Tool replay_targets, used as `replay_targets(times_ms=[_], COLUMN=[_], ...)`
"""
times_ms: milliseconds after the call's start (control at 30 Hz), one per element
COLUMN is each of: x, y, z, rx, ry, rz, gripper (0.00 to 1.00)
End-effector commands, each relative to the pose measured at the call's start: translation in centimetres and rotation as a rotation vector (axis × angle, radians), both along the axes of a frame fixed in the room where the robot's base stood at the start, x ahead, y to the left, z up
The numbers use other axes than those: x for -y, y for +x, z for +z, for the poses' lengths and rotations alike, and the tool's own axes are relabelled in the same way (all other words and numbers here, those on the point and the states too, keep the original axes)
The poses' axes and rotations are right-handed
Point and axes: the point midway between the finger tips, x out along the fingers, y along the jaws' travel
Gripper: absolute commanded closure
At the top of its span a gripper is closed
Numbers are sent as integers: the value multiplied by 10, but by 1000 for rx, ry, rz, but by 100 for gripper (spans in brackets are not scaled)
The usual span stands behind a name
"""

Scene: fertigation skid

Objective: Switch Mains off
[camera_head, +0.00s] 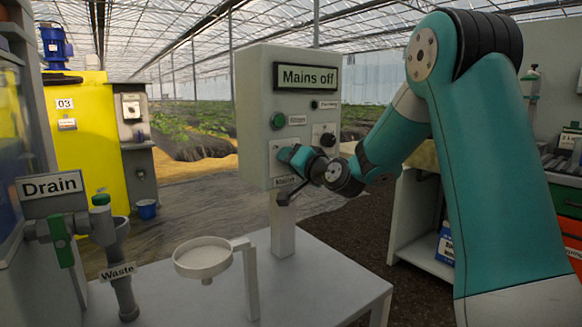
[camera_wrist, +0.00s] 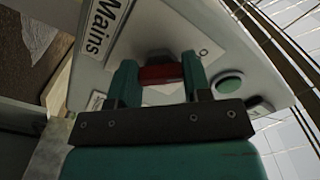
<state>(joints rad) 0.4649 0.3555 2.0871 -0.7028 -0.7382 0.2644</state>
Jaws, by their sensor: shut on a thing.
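A grey control box (camera_head: 255,110) on a post carries a framed sign (camera_head: 307,77) reading "Mains off". The sign's word "Mains" also shows in the wrist view (camera_wrist: 103,28). My gripper (camera_head: 289,174) is at the lower part of the box front, below the green button (camera_head: 278,120). In the wrist view my gripper (camera_wrist: 161,76) has its two teal fingers either side of a red handle (camera_wrist: 160,74) on the box face and is shut on it. The head view hides the handle behind my gripper. I cannot tell which position it is turned to.
A black knob (camera_head: 327,140) sits right of my gripper on the box. Below it, a white table (camera_head: 215,300) bears a round funnel dish (camera_head: 203,258). Drain pipework with green valves (camera_head: 62,240) stands left. A yellow tank (camera_head: 88,140) stands behind. Shelves are at right.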

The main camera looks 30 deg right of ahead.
Motion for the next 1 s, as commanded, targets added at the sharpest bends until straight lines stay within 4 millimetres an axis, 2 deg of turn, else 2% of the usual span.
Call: replay_targets(times_ms=[467,500,600,867,1000], x=[-1,-1,-1,0,1], y=[0,0,0,-1,-11], z=[-2,-2,-2,-1,-1], rx=[-6,-5,-4,-2,-1], ry=[-12,-12,-12,-12,-12], rz=[2,1,1,1,-1], gripper=[79,48,30,30,30])
